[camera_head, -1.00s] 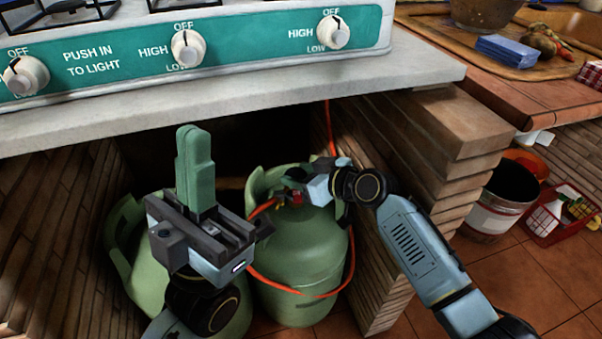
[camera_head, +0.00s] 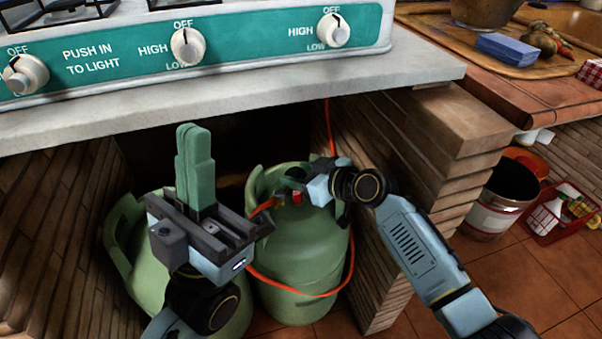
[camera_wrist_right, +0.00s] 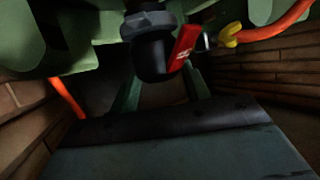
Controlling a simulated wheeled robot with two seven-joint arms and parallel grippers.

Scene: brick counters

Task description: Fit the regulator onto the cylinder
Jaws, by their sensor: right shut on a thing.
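The green gas cylinder (camera_head: 300,265) stands under the counter with its collar around the top. The regulator, with a red part (camera_head: 297,196), is at the cylinder's top inside the collar. My right gripper (camera_head: 293,183) reaches in from the right and is shut on it. In the right wrist view the regulator (camera_wrist_right: 152,58) is a dark body with a grey nut and a red tag, between my green fingers. Whether it is seated on the valve cannot be told. My left gripper (camera_head: 194,130) is shut and empty, raised in front of the opening.
An orange hose (camera_head: 275,287) loops around the cylinder and runs up behind the counter. A second green cylinder (camera_head: 125,235) stands at the left, partly behind my left arm. Brick walls (camera_head: 375,220) flank the niche. A bucket (camera_head: 495,205) and red crate (camera_head: 555,220) stand at the right.

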